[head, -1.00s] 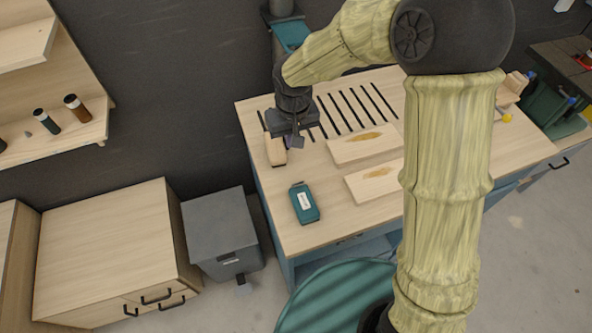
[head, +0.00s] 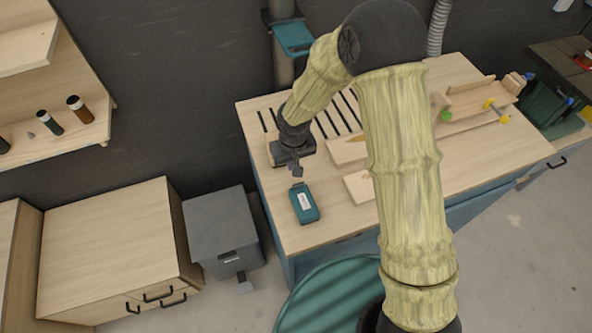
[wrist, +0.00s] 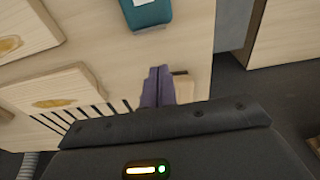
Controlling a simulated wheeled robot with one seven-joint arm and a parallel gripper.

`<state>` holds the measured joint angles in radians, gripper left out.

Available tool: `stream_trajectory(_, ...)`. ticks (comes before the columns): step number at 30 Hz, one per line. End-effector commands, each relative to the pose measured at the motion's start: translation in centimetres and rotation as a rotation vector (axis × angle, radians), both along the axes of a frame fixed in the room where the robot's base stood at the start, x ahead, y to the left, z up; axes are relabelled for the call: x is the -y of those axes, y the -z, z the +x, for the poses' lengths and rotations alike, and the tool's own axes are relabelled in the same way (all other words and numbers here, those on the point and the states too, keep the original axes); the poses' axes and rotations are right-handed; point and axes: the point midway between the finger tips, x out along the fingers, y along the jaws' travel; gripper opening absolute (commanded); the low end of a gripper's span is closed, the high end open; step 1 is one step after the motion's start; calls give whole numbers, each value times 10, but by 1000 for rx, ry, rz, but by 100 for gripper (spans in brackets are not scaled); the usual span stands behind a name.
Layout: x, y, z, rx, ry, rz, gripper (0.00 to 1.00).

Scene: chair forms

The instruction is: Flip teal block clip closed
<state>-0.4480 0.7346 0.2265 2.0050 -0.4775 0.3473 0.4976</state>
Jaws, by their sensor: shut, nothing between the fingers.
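The teal block (head: 304,204) lies on the workbench near its front left edge, with a pale label on top. Part of it also shows at the top of the wrist view (wrist: 147,12). I cannot make out whether its clip is open or closed. My gripper (head: 298,172) is shut and empty, just behind the teal block and apart from it. In the wrist view its purple fingers (wrist: 157,86) are together, pointing toward the block with bare wood between.
Pale wooden boards (wrist: 55,88) lie beside the block, partly behind my arm. A wooden piece (wrist: 186,90) sits close by my fingers. Dark slots (head: 340,112) run along the bench's back. A grey bin (head: 222,230) stands left of the bench.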

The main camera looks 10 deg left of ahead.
Motion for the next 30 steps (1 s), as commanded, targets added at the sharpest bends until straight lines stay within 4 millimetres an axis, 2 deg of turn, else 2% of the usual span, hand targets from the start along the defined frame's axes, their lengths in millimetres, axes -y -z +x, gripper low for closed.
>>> stream_trajectory(3, 9, 2, -15, -2, -3, -3, 0)
stream_trajectory(9, 15, 8, -26, 1, -1, 0, 0)
stream_trajectory(30, 8, 10, -24, 29, -21, 19, 0)
